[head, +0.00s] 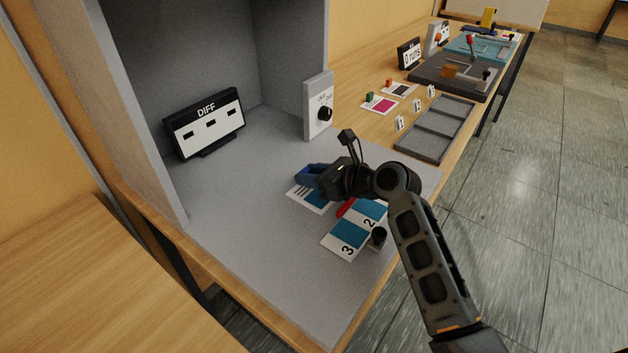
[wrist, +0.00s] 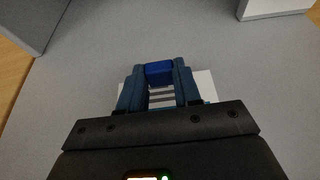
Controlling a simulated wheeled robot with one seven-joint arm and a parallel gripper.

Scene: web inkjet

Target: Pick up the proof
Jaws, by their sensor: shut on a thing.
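The proof (head: 308,198) is a white card with dark stripes and a blue patch, in the middle of the grey booth floor in the head view. My gripper (head: 309,173) is over its far edge. In the wrist view, my gripper (wrist: 160,78) is shut on a blue block (wrist: 159,69), which seems to be the card's grip. The striped card (wrist: 162,98) shows between and behind the fingers. My gripper hides part of it. I cannot tell whether the card touches the floor.
Cards marked 2 (head: 368,218) and 3 (head: 343,242) lie close by, with a red piece (head: 346,207) and a black knob (head: 378,237). A DIFF display (head: 206,122) and a dial box (head: 319,106) stand behind. An empty grey tray (head: 436,128) is at right.

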